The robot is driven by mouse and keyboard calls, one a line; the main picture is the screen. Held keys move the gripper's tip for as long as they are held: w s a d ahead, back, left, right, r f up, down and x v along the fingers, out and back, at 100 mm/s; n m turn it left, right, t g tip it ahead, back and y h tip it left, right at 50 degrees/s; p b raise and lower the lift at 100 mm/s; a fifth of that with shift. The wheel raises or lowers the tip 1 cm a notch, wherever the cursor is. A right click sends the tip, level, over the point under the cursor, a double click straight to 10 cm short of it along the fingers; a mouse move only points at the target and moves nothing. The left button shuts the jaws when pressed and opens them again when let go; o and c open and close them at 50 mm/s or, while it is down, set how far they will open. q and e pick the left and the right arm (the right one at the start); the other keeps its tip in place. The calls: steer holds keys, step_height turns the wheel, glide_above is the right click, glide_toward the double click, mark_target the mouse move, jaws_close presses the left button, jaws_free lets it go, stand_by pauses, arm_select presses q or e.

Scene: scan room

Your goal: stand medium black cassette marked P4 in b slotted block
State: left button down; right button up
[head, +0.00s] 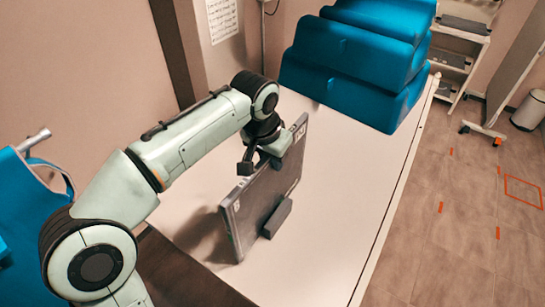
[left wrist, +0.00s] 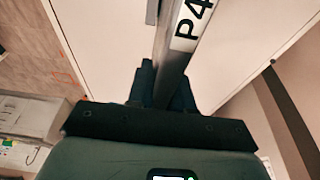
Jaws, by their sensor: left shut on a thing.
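The black cassette (head: 262,192) stands on its edge, near upright, over the white table in the head view. In the left wrist view the cassette (left wrist: 167,48) shows edge-on, with a white label reading P4 (left wrist: 192,22). My left gripper (head: 264,156) is shut on its upper edge; its fingers (left wrist: 162,88) close around that edge in the left wrist view. A dark grey block (head: 277,218) lies at the cassette's lower edge, on the near right side. The cassette hides the rest of the block, so I cannot tell whether it sits in a slot. My right gripper is out of view.
The white table (head: 335,240) is clear to the right of the cassette. Blue foam cushions (head: 350,65) are stacked at its far end. A wall and post stand behind my left arm. A shelf trolley (head: 455,60) and a bin (head: 530,110) stand beyond on the tiled floor.

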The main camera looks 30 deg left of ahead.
arm_select(q)
steer(key=c, duration=1)
jaws_free()
steer(key=shift+r, duration=0.1)
steer(key=shift+o, duration=0.3)
steer(key=p+v, duration=0.3)
steer(key=v, duration=0.9)
steer(key=shift+s+r, duration=0.25)
steer(key=shift+r, duration=0.4)
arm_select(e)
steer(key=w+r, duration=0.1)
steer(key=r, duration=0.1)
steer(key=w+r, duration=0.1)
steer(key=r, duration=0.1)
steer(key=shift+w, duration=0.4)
